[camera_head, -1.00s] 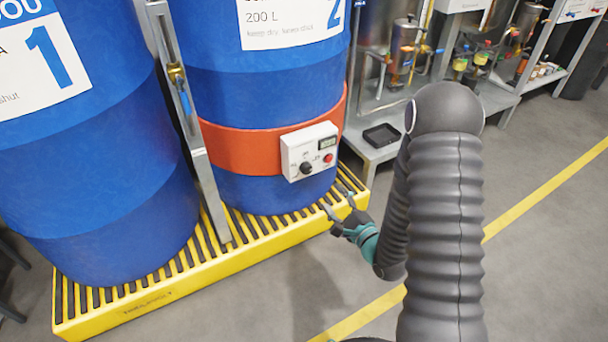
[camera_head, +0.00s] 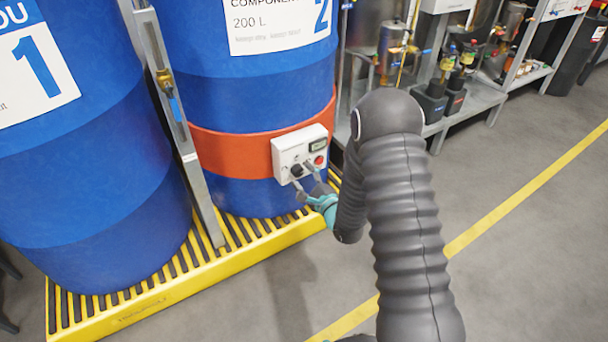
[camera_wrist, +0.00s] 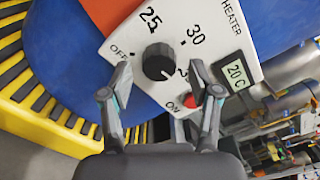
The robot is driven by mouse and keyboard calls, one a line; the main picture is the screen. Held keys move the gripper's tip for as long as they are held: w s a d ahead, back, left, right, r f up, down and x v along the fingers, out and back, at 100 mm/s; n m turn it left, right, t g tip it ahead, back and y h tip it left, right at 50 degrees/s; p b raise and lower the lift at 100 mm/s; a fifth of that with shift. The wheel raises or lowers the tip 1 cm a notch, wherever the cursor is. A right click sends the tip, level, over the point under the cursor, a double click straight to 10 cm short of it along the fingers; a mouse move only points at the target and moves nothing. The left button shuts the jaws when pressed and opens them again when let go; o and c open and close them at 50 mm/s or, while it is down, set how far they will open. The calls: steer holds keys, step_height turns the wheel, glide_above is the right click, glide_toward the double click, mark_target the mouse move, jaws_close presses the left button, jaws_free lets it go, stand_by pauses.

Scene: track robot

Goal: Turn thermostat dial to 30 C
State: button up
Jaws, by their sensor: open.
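The thermostat box (camera_head: 300,152) is a white heater control on the red-orange band (camera_head: 225,152) around the blue drum marked 2 (camera_head: 250,80). Its black dial (camera_wrist: 158,61) shows in the wrist view, with marks OFF, 25, 30 and a partly hidden one around it. The display (camera_wrist: 237,74) reads 20 C. A red button (camera_wrist: 190,101) marked ON sits below the dial, partly behind a finger. My gripper (camera_wrist: 160,88) is open, its fingertips to either side of and just short of the dial. In the head view my gripper (camera_head: 308,186) is at the box's lower edge.
A yellow spill pallet (camera_head: 150,308) carries the drums. A grey metal post (camera_head: 172,110) with a brass valve stands left of the box. Metal benches with vessels and bottles (camera_head: 450,80) stand at the right. The floor (camera_head: 520,230) there is open.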

steer(key=shift+w+a, duration=0.3)
steer(key=shift+w, duration=0.1)
steer(key=c, duration=1.1)
steer(key=shift+d, duration=0.35)
steer(key=shift+c, duration=0.3)
steer(key=shift+a, duration=0.25)
